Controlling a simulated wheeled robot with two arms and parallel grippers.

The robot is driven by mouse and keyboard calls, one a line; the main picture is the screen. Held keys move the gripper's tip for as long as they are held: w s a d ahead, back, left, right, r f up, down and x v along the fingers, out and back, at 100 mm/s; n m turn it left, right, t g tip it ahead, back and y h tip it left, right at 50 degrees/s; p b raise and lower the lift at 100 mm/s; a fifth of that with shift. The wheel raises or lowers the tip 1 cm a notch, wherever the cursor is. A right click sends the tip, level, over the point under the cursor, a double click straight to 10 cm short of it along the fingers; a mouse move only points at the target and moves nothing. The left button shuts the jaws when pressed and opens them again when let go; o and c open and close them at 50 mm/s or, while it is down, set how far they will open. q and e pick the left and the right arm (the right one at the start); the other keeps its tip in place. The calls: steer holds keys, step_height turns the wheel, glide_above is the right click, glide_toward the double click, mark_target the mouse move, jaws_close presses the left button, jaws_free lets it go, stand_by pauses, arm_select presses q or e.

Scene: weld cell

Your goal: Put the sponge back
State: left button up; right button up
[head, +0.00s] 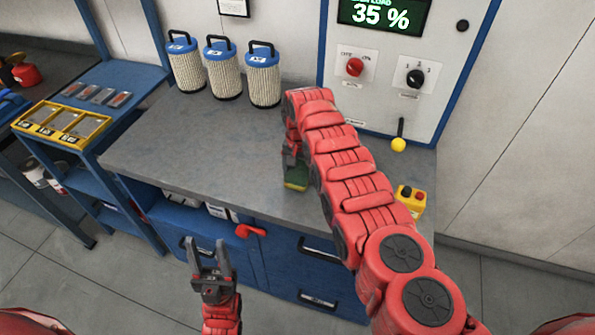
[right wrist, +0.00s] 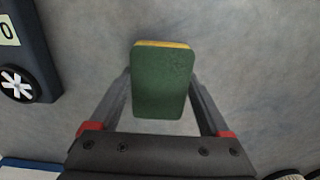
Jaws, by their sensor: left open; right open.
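The sponge (right wrist: 162,84) is a green pad with a thin yellow layer along its far edge. In the head view the sponge (head: 296,184) lies on the grey bench top, partly hidden by my right gripper (head: 293,165). In the right wrist view my right gripper (right wrist: 161,95) has its fingers on either side of the sponge, open, with the pad between them. I cannot tell whether a finger touches it. My left gripper (head: 206,250) is open and empty, low in front of the blue cabinet.
Filter cartridges (head: 223,70) stand at the back of the bench (head: 190,140). A control cabinet (head: 440,110) with knobs and a yellow-tipped lever is at the back right. A yellow button box (head: 410,197) sits on the right. Yellow trays (head: 62,124) are on the left rack. The bench's left middle is clear.

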mark_target(302, 172)
steer(key=shift+s+d+r, duration=0.1)
steer(key=shift+s+d, duration=0.05)
steer(key=shift+d, duration=0.2)
steer(key=r, duration=0.2)
steer(key=r+p, duration=0.1)
steer(key=shift+w+d, duration=0.15)
steer(key=shift+w, duration=0.1)
step_height(302, 172, up, 9)
steer(key=b, duration=0.3)
steer(key=shift+a, duration=0.25)
